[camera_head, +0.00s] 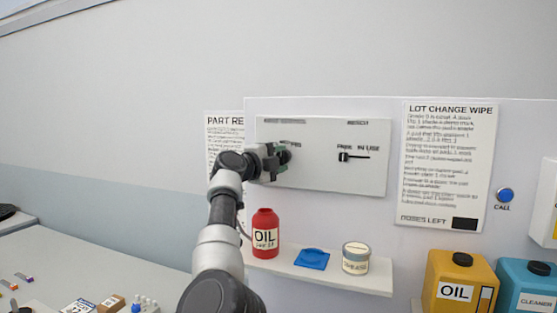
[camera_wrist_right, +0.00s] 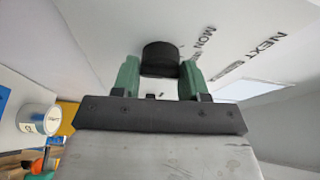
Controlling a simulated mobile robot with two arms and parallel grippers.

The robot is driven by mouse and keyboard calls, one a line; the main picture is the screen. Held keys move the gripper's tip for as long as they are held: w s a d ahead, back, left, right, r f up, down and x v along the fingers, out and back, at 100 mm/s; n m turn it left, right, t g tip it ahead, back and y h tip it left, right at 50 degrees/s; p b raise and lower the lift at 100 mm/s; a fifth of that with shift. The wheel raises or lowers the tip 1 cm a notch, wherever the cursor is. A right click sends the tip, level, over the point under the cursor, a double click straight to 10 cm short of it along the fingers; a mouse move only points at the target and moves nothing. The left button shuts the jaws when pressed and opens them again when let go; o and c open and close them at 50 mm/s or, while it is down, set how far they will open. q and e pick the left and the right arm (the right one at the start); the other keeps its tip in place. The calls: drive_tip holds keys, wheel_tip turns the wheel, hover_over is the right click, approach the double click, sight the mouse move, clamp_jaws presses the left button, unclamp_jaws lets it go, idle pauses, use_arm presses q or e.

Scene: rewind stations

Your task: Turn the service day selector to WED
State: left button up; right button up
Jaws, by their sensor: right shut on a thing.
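The white selector panel (camera_head: 320,178) is mounted on the wall board. The dark round selector knob (camera_wrist_right: 160,56) sits between the green fingers of my right gripper (camera_wrist_right: 160,76) in the right wrist view. My right gripper (camera_head: 278,160) is shut on the knob at the panel's left part in the head view. The gripper hides most of the knob and its labels there. The label MON (camera_wrist_right: 204,46) shows beside the knob in the right wrist view; WED cannot be read. I cannot tell where the knob points. My left gripper is not in view.
A slider (camera_head: 345,157) sits right of the knob. Below, a shelf (camera_head: 330,279) holds a red oil bottle (camera_head: 265,233), a blue item (camera_head: 312,259) and a tin (camera_head: 356,258). A blue call button (camera_head: 505,195) and yellow oil container (camera_head: 460,282) are at right.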

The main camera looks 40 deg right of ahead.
drive_tip(key=shift+f, duration=0.15)
drive_tip(key=o, duration=0.9)
drive_tip(key=shift+a, duration=0.15)
drive_tip(key=a+b, duration=0.1)
drive_tip(key=a, duration=0.2)
drive_tip(key=a+b, duration=0.2)
drive_tip(key=a, duration=0.2)
drive_tip(key=a+b, duration=0.1)
drive_tip(key=a, duration=0.2)
drive_tip(key=shift+s+a+f, duration=0.15)
drive_tip(key=shift+s+a, duration=0.25)
